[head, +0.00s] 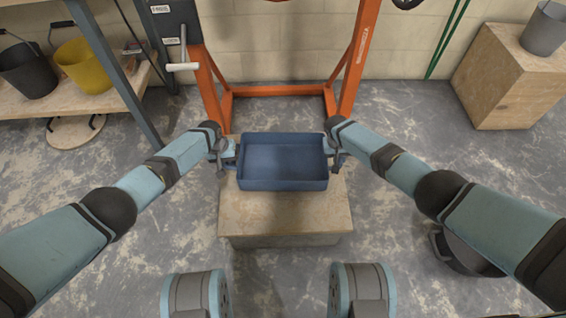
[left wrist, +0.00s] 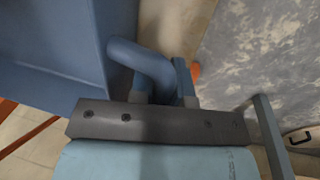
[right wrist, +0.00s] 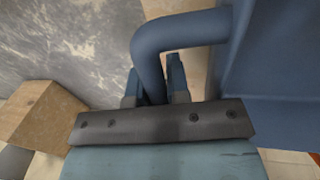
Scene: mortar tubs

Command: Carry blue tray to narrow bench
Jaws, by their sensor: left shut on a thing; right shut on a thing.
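The blue tray (head: 283,183) is a rectangular, open-topped box and looks empty and level. It is at the middle of the head view, over the far part of a low wooden block (head: 285,213); whether it touches the block I cannot tell. My left gripper (head: 229,158) is shut on the tray's left handle, a bent blue bar that shows in the left wrist view (left wrist: 135,55). My right gripper (head: 337,157) is shut on the right handle, which shows in the right wrist view (right wrist: 180,33). Which piece is the narrow bench is unclear.
An orange steel frame (head: 275,91) stands behind the block. A wooden shelf (head: 80,103) at the left holds a black bucket (head: 27,70) and a yellow bucket (head: 82,66). A plywood box (head: 505,85) with a grey bucket (head: 545,30) stands at the right. A dark round tub (head: 465,255) lies under my right arm.

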